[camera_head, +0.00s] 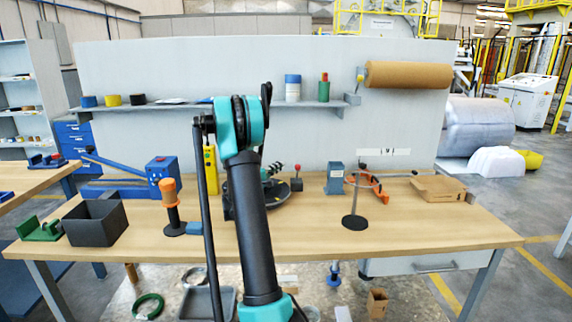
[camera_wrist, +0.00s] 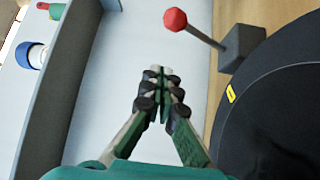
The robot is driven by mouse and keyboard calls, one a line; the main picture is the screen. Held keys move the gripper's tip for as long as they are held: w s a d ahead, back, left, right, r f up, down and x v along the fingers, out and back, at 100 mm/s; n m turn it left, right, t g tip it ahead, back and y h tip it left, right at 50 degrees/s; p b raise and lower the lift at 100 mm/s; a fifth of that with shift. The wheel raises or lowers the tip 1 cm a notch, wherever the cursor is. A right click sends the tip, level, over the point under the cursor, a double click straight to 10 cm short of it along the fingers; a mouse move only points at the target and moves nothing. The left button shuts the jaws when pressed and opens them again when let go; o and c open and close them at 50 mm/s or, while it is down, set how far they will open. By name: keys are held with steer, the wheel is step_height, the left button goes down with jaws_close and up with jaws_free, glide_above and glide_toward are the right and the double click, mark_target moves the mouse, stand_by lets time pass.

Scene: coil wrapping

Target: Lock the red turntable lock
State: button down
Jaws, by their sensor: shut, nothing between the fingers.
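The turntable lock is a small red knob (camera_head: 297,167) on a short rod rising from a grey block (camera_head: 297,184), on the table right of my arm. In the wrist view the red knob (camera_wrist: 175,19) is at the top centre, its rod running to the grey block (camera_wrist: 241,47). The black turntable (camera_wrist: 275,125) with a yellow mark fills the right side; in the head view my arm partly hides it. My gripper (camera_wrist: 158,75) is shut and empty, its fingertips below the knob in the wrist view and apart from it.
A grey back panel (camera_head: 150,75) with a shelf (camera_head: 210,105) stands behind the table. Right of the lock are a blue-grey box (camera_head: 335,178) and a ring stand (camera_head: 355,222). Left are an orange-handled tool (camera_head: 171,200) and a dark bin (camera_head: 96,222). The front right tabletop (camera_head: 430,230) is clear.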

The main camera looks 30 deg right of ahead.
steer(key=a, duration=0.1)
steer(key=a+f, duration=0.1)
steer(key=a, duration=0.1)
steer(key=a+f, duration=0.1)
steer(key=a, duration=0.1)
steer(key=shift+s+f, duration=0.2)
steer(key=shift+s, duration=0.15)
steer(key=shift+a, duration=0.1)
